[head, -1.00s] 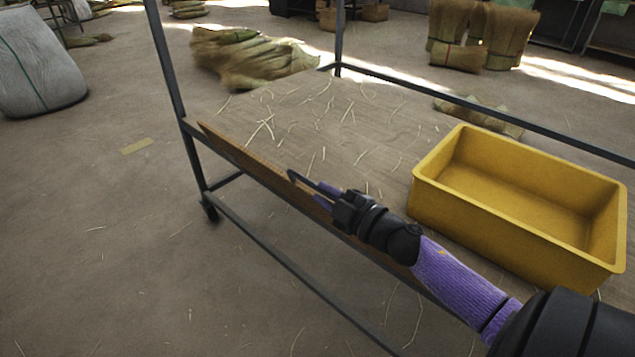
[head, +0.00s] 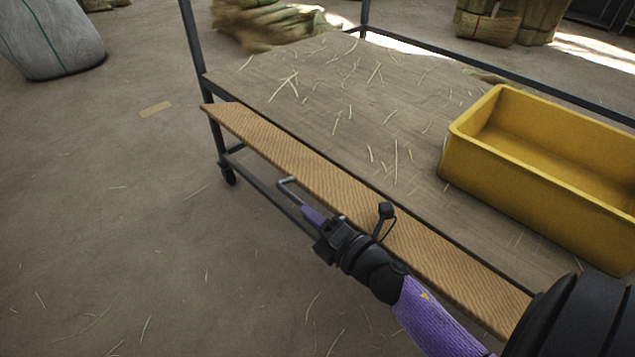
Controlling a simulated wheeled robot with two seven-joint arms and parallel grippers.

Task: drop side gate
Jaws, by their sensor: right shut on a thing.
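The side gate (head: 270,147) is a long, ribbed wooden board along the near side of the cart deck (head: 330,110). It leans outward, with its broad face showing and a dark gap between it and the deck. My right gripper (head: 311,215) is at the gate's outer edge, around its middle. It is shut on a thin dark bent bar (head: 290,187), which looks like the gate's handle; the gripper hides where the bar ends. My right forearm covers part of the gate's near end. My left gripper is not in view.
A yellow bin (head: 540,185) stands on the deck at the right. Loose straws lie on the deck and floor. A dark cart post (head: 192,45) rises at the far left corner. A pale sack (head: 50,40) stands at the upper left.

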